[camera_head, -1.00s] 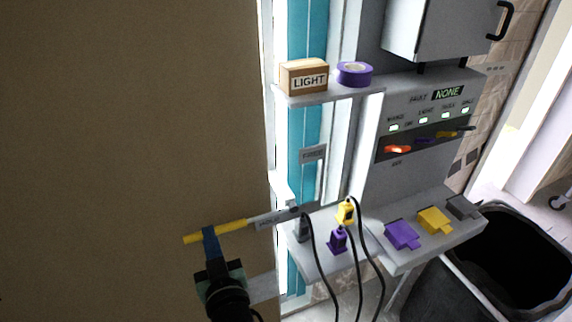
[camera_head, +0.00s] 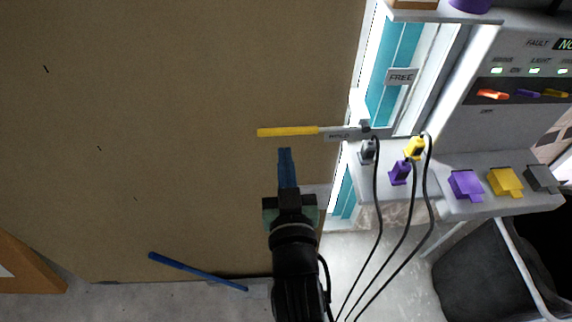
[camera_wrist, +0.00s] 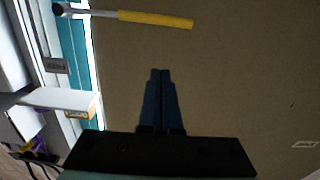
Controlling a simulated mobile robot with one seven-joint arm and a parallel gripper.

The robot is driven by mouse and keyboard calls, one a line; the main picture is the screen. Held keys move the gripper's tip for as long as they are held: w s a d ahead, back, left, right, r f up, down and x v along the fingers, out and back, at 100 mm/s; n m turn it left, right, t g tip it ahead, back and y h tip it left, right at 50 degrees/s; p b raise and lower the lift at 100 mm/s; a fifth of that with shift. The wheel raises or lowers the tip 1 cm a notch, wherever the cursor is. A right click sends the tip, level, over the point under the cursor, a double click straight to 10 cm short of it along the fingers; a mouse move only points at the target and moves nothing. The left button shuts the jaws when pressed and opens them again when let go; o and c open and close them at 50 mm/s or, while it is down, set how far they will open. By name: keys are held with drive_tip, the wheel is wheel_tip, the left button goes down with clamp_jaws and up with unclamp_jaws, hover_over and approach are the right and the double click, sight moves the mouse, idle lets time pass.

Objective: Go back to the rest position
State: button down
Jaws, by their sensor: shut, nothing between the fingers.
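My gripper (camera_head: 285,152) is shut and empty, its blue fingers pointing up in front of the large brown panel (camera_head: 170,110). In the head view it is just below the yellow-handled lever (camera_head: 288,131) and apart from it. The lever lies level, its grey end at a bracket on the panel's right side. In the wrist view the closed fingers (camera_wrist: 160,75) show against the brown panel, and the yellow handle (camera_wrist: 155,19) is beyond them at the top.
Black, purple and yellow plugs (camera_head: 400,172) with hanging cables stand on a shelf right of my gripper. A ledge holds purple, yellow and grey blocks (camera_head: 505,182). A black bin (camera_head: 480,270) stands lower right. A blue bar (camera_head: 198,272) is at the lower left.

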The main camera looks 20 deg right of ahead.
drive_tip(key=shift+s+a, duration=0.1)
drive_tip(key=shift+s, duration=0.25)
drive_tip(key=w+a+r+n+t+y, duration=0.1)
drive_tip(key=w+a+r+t, duration=0.15)
drive_tip(key=r, duration=1.05)
drive_tip(key=w+a+r+t, duration=0.1)
drive_tip(key=a+r+t, duration=0.2)
drive_tip(key=r, duration=1)
drive_tip(key=s+a+r+n+t+y, duration=0.1)
drive_tip(key=s+r, duration=0.4)
drive_tip(key=r, duration=0.5)
drive_tip(key=s+a+r+t+y, duration=0.2)
drive_tip(key=s+a+r+t, duration=0.2)
drive_tip(key=r, duration=0.6)
drive_tip(key=shift+s+a+r+n+y, duration=0.15)
drive_tip(key=shift+s+a+n+y, duration=0.25)
drive_tip(key=shift+s+a, duration=0.4)
drive_tip(key=shift+w+a, duration=0.15)
drive_tip(key=shift+w, duration=0.05)
